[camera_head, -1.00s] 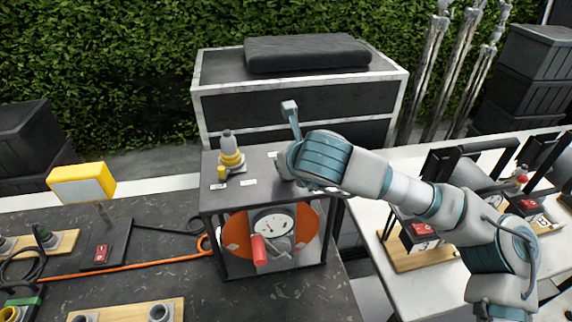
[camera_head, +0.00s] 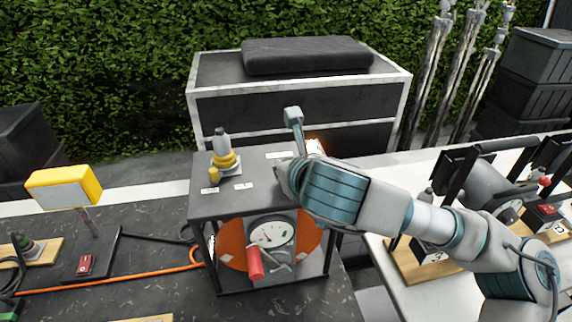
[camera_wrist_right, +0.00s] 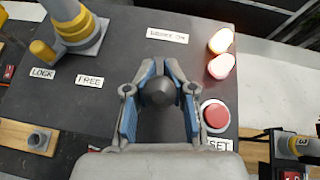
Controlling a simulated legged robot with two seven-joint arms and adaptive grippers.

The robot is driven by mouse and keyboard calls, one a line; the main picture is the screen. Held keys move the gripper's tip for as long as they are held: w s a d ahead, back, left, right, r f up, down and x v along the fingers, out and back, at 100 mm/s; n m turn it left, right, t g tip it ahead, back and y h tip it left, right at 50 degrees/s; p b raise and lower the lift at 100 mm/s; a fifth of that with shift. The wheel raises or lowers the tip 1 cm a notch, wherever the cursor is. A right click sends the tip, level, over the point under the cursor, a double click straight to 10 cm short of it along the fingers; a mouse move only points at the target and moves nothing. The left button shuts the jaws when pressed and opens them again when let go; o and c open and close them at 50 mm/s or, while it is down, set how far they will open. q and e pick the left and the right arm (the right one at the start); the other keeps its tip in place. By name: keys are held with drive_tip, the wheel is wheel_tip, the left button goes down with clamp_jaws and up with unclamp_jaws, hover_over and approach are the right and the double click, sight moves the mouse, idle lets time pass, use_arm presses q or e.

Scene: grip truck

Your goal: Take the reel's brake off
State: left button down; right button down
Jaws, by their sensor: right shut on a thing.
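The reel box (camera_head: 208,206) stands on the dark table with an orange reel (camera_head: 233,244), a dial and a red crank handle (camera_head: 255,263) in its front. On top is a grey and yellow selector (camera_head: 225,160), also in the right wrist view (camera_wrist_right: 75,30). Its yellow stub (camera_wrist_right: 42,50) points toward the LOCK label (camera_wrist_right: 42,73); the FREE label (camera_wrist_right: 90,80) lies to the right. My right gripper (camera_head: 283,178) is over the top; in the wrist view (camera_wrist_right: 160,78) it is shut on a dark round knob (camera_wrist_right: 158,92). My left gripper is not in view.
Two lit lamps (camera_wrist_right: 221,66) and a red button (camera_wrist_right: 216,116) beside a partly hidden label are right of the gripper. A white table (camera_head: 400,265) holds other equipment at right.

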drive_tip(key=shift+s+a+f, duration=0.1)
drive_tip(key=shift+f, duration=0.1)
drive_tip(key=c, duration=1.2)
unclamp_jaws()
drive_tip(key=shift+c, duration=0.2)
drive_tip(key=shift+o, duration=0.3)
drive_tip(key=shift+s+r, duration=0.15)
drive_tip(key=shift+s, duration=0.05)
drive_tip(key=shift+d, duration=0.2)
drive_tip(key=shift+w, duration=0.1)
drive_tip(key=v, duration=1.1)
drive_tip(key=shift+s+r, duration=0.15)
drive_tip(key=shift+s, duration=0.25)
